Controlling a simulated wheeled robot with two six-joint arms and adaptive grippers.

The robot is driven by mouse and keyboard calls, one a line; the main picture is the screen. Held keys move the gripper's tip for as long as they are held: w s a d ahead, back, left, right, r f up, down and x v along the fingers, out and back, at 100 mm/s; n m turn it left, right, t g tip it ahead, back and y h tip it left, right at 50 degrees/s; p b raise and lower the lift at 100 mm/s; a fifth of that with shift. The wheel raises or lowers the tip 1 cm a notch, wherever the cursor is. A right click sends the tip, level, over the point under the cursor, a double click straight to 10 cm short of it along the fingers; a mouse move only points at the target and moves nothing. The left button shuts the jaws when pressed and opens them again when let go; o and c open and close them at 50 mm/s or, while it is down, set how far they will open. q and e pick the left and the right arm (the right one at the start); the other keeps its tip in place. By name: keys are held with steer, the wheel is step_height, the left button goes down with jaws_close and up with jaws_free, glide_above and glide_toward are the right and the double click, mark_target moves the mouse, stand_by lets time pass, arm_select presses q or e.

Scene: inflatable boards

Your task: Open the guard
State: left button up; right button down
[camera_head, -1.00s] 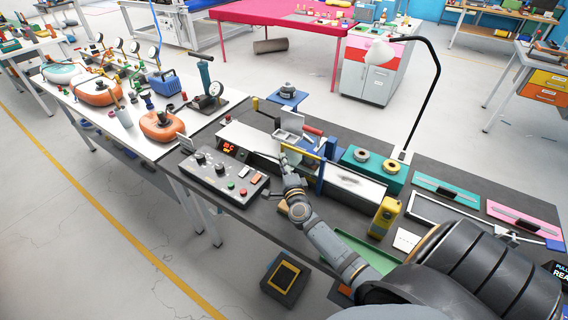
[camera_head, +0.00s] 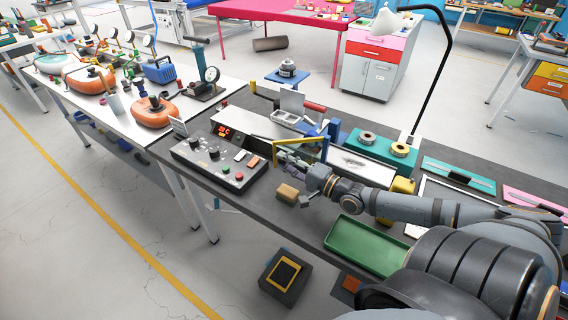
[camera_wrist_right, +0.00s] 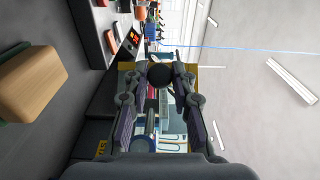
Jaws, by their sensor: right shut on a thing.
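The guard (camera_head: 300,146) is a yellow frame standing over the sealing machine on the dark bench in the head view. Its yellow edge (camera_wrist_right: 192,67) also shows in the wrist view, behind the fingers. My right gripper (camera_head: 284,157) is at the frame's near side, shut on the guard. In the wrist view, a dark round part (camera_wrist_right: 159,76) sits between the fingertips of my right gripper (camera_wrist_right: 160,70). The fingers hide part of the frame. My left gripper is out of view.
A control box (camera_head: 214,158) with knobs and buttons is left of the gripper. A tan block (camera_head: 288,193) lies below it and also shows in the wrist view (camera_wrist_right: 30,82). A green tray (camera_head: 366,246) is at the front edge. A lamp (camera_head: 437,75) stands behind right.

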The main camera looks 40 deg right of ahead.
steer(key=shift+s+f+n+g+y, duration=0.1)
steer(key=shift+s+n+g+y, duration=0.2)
steer(key=shift+s+n+y, duration=0.3)
steer(key=c, duration=1.1)
jaws_free()
steer(key=shift+w, duration=0.1)
